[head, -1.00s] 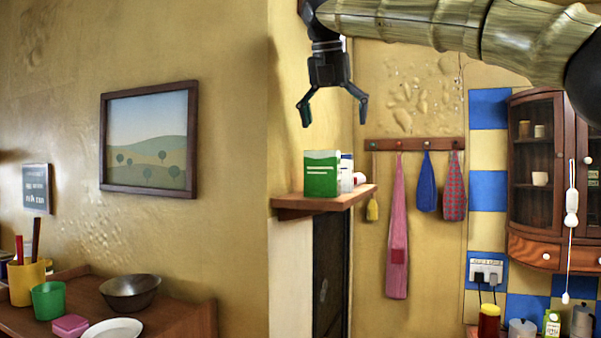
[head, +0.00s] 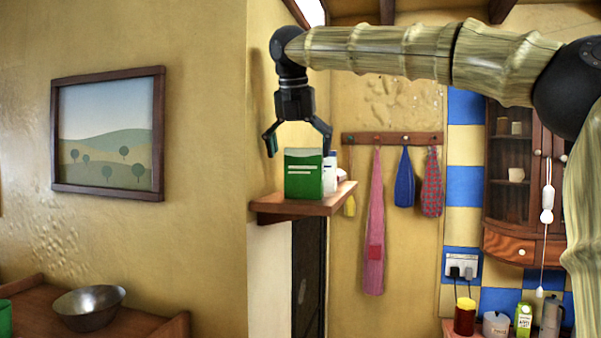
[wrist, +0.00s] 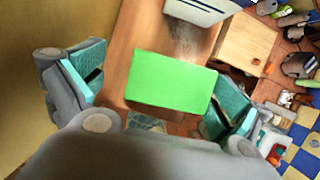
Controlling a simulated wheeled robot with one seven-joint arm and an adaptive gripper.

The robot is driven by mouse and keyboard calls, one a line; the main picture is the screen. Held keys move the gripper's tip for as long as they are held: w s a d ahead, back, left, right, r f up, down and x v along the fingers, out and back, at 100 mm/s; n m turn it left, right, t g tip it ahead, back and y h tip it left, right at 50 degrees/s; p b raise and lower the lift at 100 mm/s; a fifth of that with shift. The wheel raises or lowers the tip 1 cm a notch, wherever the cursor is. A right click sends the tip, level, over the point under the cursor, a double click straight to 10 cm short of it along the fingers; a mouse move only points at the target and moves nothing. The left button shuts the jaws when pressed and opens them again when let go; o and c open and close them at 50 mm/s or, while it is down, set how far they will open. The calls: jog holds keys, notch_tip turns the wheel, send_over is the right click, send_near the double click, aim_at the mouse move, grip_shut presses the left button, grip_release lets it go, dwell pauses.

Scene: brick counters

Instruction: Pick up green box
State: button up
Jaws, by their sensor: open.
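The green box (head: 304,175) stands upright on a small wooden wall shelf (head: 290,208) in the head view, with white lettering on its front. My gripper (head: 298,143) points down just above the box, with its fingers spread open to either side of the box top. In the wrist view the bright green top of the box (wrist: 172,83) lies between the two open fingers (wrist: 155,97), with the left finger farther from it than the right one. I cannot tell from these frames whether the right finger touches the box.
A white bottle (head: 330,172) stands close behind the box at its right. A wall (head: 258,110) rises close to the left of the shelf. Aprons and cloths hang from a peg rail (head: 391,138) farther back. A metal bowl (head: 88,306) sits on the lower left counter.

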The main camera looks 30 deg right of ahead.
aim_at(310, 158)
jog(key=shift+s+d+f+p, duration=0.15)
jog(key=shift+d+p, duration=0.1)
jog(key=shift+p, duration=0.1)
jog(key=shift+s+d+f+p, duration=0.15)
jog(key=shift+s+d+f, duration=0.15)
jog(key=shift+s, duration=0.1)
jog(key=shift+s+d+f+p, duration=0.15)
jog(key=shift+s+f, duration=0.1)
jog(key=shift+s, duration=0.15)
jog(key=shift+s+f, duration=0.1)
jog(key=shift+f, duration=0.1)
jog(key=shift+w+a+f, duration=0.1)
jog(key=shift+w+f, duration=0.15)
jog(key=shift+w, duration=0.25)
jog(key=shift+w+a+f, duration=0.1)
jog(key=shift+w+f, duration=0.1)
jog(key=shift+w, duration=0.25)
jog(key=shift+s+d+r, duration=0.2)
jog(key=shift+s, duration=0.3)
jog(key=c, duration=0.6)
jog(key=shift+s, duration=0.1)
jog(key=c, duration=0.4)
jog(key=shift+w+a+f, duration=0.1)
jog(key=shift+w, duration=0.1)
jog(key=shift+c, duration=0.5)
